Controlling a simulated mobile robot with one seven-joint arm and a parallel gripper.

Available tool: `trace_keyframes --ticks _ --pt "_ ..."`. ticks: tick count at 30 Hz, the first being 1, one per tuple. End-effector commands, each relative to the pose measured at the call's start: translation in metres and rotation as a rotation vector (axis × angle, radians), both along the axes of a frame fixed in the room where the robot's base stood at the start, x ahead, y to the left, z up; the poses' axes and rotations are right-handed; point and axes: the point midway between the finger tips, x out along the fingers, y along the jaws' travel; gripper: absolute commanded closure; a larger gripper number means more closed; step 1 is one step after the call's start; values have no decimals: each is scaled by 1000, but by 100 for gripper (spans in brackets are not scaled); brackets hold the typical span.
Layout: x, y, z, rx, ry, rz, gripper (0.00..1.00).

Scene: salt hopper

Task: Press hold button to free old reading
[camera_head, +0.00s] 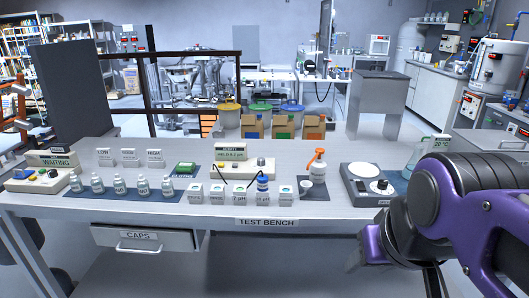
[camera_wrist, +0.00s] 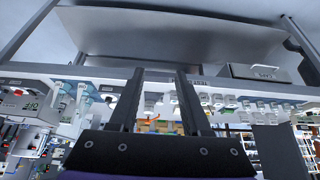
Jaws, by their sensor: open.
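A beige meter (camera_head: 244,168) stands at the middle of the test bench (camera_head: 215,225). Its green display (camera_head: 232,154) seems to read HOLD and a pH value, in small text. A small knob or button (camera_head: 261,162) sits on its right part; I cannot read a label for it. Dark cables run from the meter to a blue-capped bottle (camera_head: 262,184). My gripper (camera_wrist: 156,75) is open and empty in the wrist view, its two dark fingers apart. My arm is in front of the bench at the right, well away from the meter.
A WAITING box (camera_head: 52,160) with buttons is at the left end. Several small bottles (camera_head: 119,185) and white cubes (camera_head: 216,194) line the front. The CAPS drawer (camera_head: 143,239) is below.

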Motion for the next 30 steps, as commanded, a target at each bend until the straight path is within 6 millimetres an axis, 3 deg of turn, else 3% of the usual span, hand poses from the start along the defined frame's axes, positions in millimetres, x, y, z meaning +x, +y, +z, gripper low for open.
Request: trace_keyframes --ticks 1,7,8,30 --pt "0 0 0 0 0 0 63" --pt "0 0 0 0 0 0 99" --pt "0 0 0 0 0 0 100" --pt "0 0 0 0 0 0 100"
